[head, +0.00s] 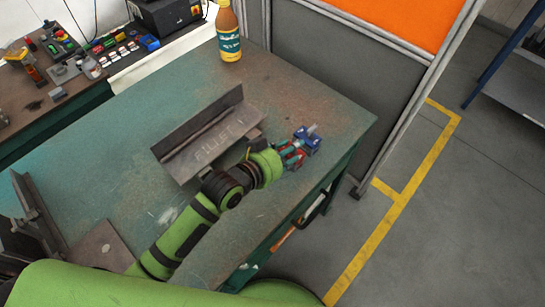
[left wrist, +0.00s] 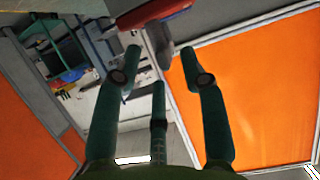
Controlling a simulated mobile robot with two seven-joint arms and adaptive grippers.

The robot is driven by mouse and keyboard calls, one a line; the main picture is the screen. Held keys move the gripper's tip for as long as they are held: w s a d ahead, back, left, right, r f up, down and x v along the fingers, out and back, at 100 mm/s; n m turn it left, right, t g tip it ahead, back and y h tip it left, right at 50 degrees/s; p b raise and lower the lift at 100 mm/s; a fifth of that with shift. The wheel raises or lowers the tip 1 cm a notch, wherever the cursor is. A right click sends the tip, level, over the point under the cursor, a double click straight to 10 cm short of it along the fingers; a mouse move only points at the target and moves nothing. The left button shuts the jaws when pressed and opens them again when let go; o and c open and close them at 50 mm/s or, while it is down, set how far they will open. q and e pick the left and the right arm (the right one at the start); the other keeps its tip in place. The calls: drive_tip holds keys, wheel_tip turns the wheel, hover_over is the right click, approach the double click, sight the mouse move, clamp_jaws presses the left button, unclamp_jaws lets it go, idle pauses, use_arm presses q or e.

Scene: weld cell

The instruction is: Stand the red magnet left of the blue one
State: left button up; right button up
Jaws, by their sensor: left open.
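The blue magnet (head: 308,139) sits near the right edge of the green table, with a grey part on its top. The red magnet (head: 292,156) is just left of and nearer than the blue one, very close to it; I cannot tell whether they touch. My left gripper (head: 286,154) is at the red magnet and partly hides it. In the left wrist view the red magnet (left wrist: 155,18) lies beyond the fingertips, with a grey part reaching toward the gap between the open fingers (left wrist: 160,56). The blue magnet is not clear there. My right gripper is not in view.
A steel angle piece (head: 205,135) with writing lies left of the magnets, close to my left arm. A bottle (head: 229,32) stands at the table's back edge. Another steel angle (head: 38,212) and a plate (head: 102,247) are at the left. The table's right edge is near the magnets.

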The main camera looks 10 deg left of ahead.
use_arm(q)
drive_tip(key=v, duration=0.9)
drive_tip(key=shift+f, duration=0.1)
